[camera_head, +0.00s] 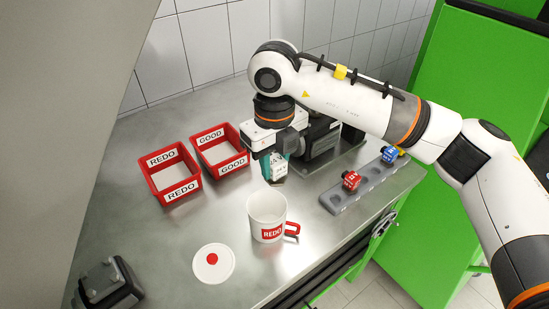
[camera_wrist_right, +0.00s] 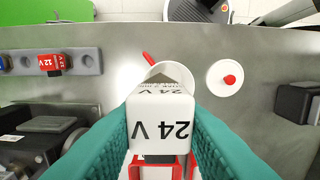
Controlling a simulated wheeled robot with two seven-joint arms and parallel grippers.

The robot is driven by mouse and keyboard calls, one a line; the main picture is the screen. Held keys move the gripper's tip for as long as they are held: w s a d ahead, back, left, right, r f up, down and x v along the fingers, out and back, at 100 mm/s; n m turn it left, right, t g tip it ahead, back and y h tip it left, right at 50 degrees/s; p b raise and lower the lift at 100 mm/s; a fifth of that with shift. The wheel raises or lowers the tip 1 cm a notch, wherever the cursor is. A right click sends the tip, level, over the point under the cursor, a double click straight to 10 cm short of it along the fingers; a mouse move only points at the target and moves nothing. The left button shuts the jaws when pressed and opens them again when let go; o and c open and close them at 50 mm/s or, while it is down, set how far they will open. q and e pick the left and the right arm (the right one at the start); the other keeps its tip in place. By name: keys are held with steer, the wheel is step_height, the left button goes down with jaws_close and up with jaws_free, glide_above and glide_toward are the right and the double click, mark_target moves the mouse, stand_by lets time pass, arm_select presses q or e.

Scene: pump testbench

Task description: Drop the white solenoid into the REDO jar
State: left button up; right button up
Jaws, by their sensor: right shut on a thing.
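My right gripper (camera_head: 275,166) is shut on the white solenoid (camera_head: 279,169). In the right wrist view the solenoid (camera_wrist_right: 160,118) is a white block marked 24 V between the teal fingers (camera_wrist_right: 160,135). The REDO jar (camera_head: 268,228) is a white mug with a red label and a red handle, standing open on the metal bench. In the head view the gripper and solenoid are just above the jar's rim in the picture, apart from it. In the wrist view the solenoid partly hides the jar (camera_wrist_right: 165,70). My left gripper is out of view.
A white lid (camera_head: 226,267) with a red knob lies beside the jar. Red REDO (camera_head: 174,175) and GOOD (camera_head: 221,152) bins stand at the left. A grey rack (camera_head: 372,184) at the right holds red and blue solenoids. A dark device (camera_head: 110,287) sits at lower left.

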mark_target(275, 182)
steer(key=shift+f+b, duration=1.05)
steer(key=shift+f, duration=1.9)
steer(key=o, duration=1.2)
step_height(275, 182, up, 12)
steer(key=shift+b, duration=1.2)
